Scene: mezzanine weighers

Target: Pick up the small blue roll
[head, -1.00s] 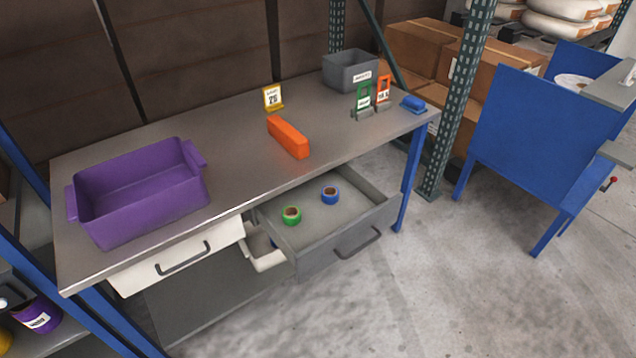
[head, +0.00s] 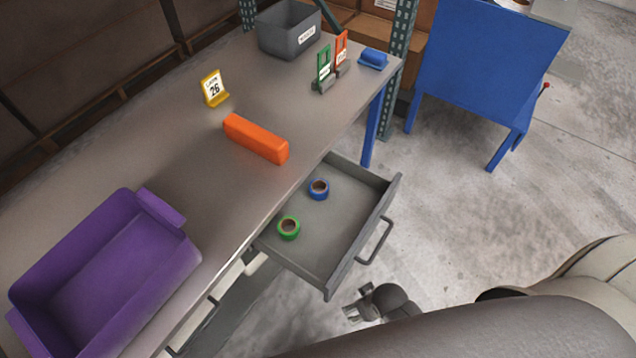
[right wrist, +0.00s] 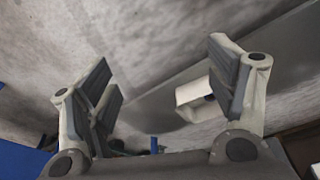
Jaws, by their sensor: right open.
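The small blue roll (head: 318,189) lies in the open grey drawer (head: 338,262), towards its back right. A green roll (head: 288,228) lies in the same drawer, in front and to the left, apart from the blue one. My right gripper (head: 357,303) is low in front of the drawer, outside it and apart from both rolls. In the right wrist view my right gripper (right wrist: 163,75) has its fingers spread, with nothing held between them. Neither roll can be made out there. My left gripper is not in view.
The table (head: 180,150) carries a purple bin (head: 165,262), an orange block (head: 255,139), a yellow number sign (head: 214,90) and a grey bin (head: 290,35). The drawer handle (head: 377,242) sticks out to the right. A blue stand (head: 490,60) is behind; floor is clear between.

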